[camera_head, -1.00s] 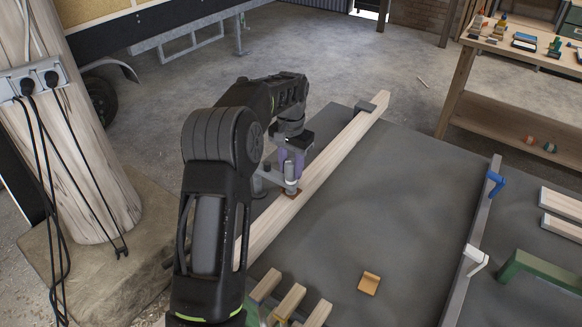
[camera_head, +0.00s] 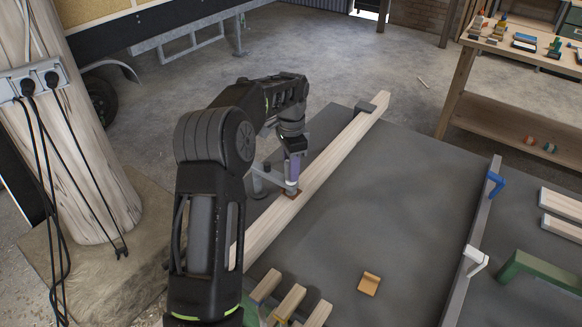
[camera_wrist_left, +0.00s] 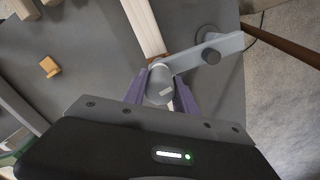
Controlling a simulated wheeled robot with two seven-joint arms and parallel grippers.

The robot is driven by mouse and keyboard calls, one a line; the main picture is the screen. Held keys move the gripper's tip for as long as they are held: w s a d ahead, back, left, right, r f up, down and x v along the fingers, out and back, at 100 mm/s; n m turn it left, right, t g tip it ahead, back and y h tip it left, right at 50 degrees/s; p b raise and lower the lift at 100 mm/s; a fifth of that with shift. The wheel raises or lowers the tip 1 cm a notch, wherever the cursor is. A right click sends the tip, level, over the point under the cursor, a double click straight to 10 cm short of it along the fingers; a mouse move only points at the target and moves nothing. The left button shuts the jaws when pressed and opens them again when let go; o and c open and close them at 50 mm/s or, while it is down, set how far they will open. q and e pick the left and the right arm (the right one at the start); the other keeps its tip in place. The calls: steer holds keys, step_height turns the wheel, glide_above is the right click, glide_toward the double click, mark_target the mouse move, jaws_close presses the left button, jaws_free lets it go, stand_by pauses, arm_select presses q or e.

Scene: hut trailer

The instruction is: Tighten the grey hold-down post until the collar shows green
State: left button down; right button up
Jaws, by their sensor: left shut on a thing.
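The grey hold-down post (camera_head: 291,186) stands on a small brown pad (camera_head: 292,195) on the long wooden beam. In the left wrist view its grey rounded head (camera_wrist_left: 160,86) sits between the purple fingers. My left gripper (camera_head: 294,170) points down and is shut on this head. A grey bar runs from the head to a second grey upright (camera_head: 258,184) beside the beam; the bar (camera_wrist_left: 228,46) also shows in the left wrist view. My right gripper is not in view.
The beam (camera_head: 340,146) lies across the dark bench top (camera_head: 400,190), with a grey block (camera_head: 373,105) at its far end. The bench middle is clear.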

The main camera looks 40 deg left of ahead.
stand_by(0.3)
arm_select(q)
steer(key=c, duration=1)
jaws_free()
steer(key=shift+r, duration=0.1)
step_height(320, 180, up, 8)
steer(key=shift+f, duration=0.15)
